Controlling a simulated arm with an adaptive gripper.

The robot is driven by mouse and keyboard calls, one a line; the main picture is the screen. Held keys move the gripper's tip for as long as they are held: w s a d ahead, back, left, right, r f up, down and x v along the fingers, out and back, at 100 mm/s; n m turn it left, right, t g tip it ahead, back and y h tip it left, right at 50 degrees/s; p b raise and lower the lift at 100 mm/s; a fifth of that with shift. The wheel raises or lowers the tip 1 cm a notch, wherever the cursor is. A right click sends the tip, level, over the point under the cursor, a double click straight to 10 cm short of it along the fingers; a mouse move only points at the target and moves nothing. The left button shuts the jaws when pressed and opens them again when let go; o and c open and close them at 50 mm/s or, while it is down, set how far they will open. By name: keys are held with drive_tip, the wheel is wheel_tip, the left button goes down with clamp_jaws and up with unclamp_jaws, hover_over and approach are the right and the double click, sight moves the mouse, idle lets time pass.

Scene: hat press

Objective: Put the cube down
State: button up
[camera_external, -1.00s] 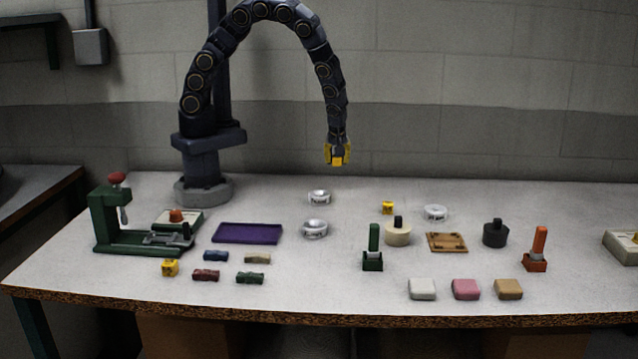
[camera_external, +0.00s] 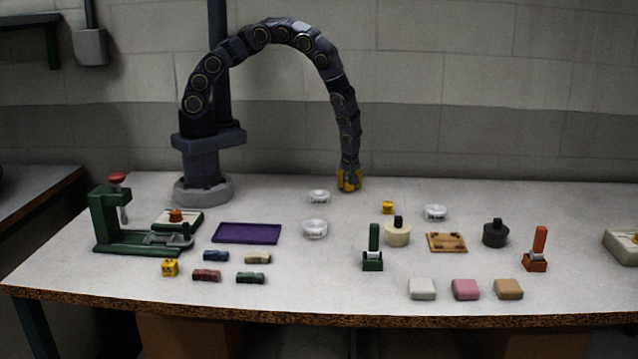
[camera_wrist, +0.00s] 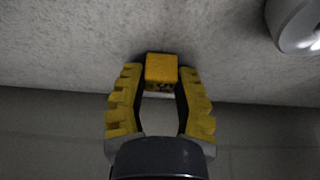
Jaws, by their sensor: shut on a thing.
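Dark markings show on one face of the cube. I cannot tell whether the cube touches the table. Two other yellow cubes stand on the table: one at the back (camera_external: 388,208), right of my gripper, and one at the front left (camera_external: 170,267).
A purple tray (camera_external: 247,233) and a green press (camera_external: 110,220) are at left. A cream weight (camera_external: 397,234) and wooden board (camera_external: 447,242) are at right.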

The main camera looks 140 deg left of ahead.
drive_tip(key=o, duration=0.7)
drive_tip(key=shift+f, duration=0.1)
drive_tip(key=v, duration=1.2)
